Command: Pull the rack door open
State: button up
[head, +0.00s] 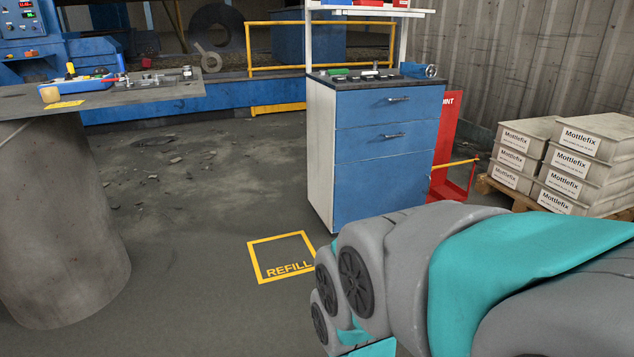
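A red rack (448,140), with lettering ending in "INT" near its top, stands behind the right side of a blue cabinet and is partly hidden by it. A yellow bar (455,164) crosses the front of the red rack at mid height. I cannot tell whether this bar is its door. The red base plate shows low down, above my arm. My grey and teal arm fills the lower right of the head view. My gripper is not in view.
The blue cabinet (388,150) has drawers with handles and tools on top. Stacked grey "Mottlefix" boxes (574,165) stand on a wooden pallet (497,190) at right. A grey round-based table (60,215) stands left. Floor around the yellow "REFILL" square (262,240) is clear.

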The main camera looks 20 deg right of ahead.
aim_at(374, 188)
jog(key=i+l, duration=0.7)
jog(key=l, duration=0.2)
jog(key=i+l+z, duration=0.1)
jog(key=i+l, duration=0.6)
jog(key=l, duration=0.2)
jog(key=i+l, duration=0.75)
jog(key=l+z, duration=0.05)
jog(key=l, duration=0.05)
